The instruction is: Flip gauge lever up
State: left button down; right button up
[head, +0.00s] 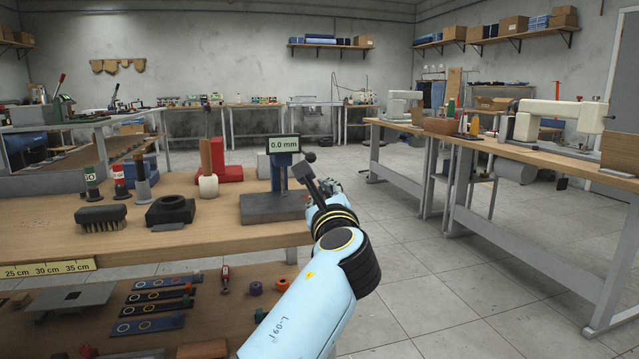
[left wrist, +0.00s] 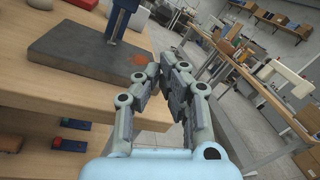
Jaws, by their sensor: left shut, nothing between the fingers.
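The gauge stands at the right end of the near bench. Its display (head: 283,144) reads 0.0 mm on a blue column above a dark grey base plate (head: 270,208). A dark lever with a black knob (head: 310,157) shows just right of the column; its lower part is hard to separate from my gripper. My left gripper (head: 332,186) is shut and empty, right of the gauge at the bench edge. In the left wrist view the closed fingers (left wrist: 174,62) lie beside the base plate (left wrist: 85,52) and the blue column foot (left wrist: 117,25); the lever is not visible there. My right gripper is out of view.
A brush (head: 102,217), a black block (head: 170,210), a mallet (head: 208,180) and a red block (head: 225,160) stand left of the gauge. A lower shelf (head: 200,300) holds small parts. The floor right of the bench is clear, up to another bench (head: 520,160).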

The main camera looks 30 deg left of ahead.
pick_arm(q)
jog(key=b+x, duration=0.1)
jog(key=x, duration=0.7)
jog(key=shift+w+a, duration=0.1)
jog(key=shift+w, duration=0.05)
jog(key=shift+w+a, duration=0.25)
jog(key=shift+w, duration=0.05)
jog(key=shift+w+a, duration=0.2)
jog(key=shift+r, duration=0.1)
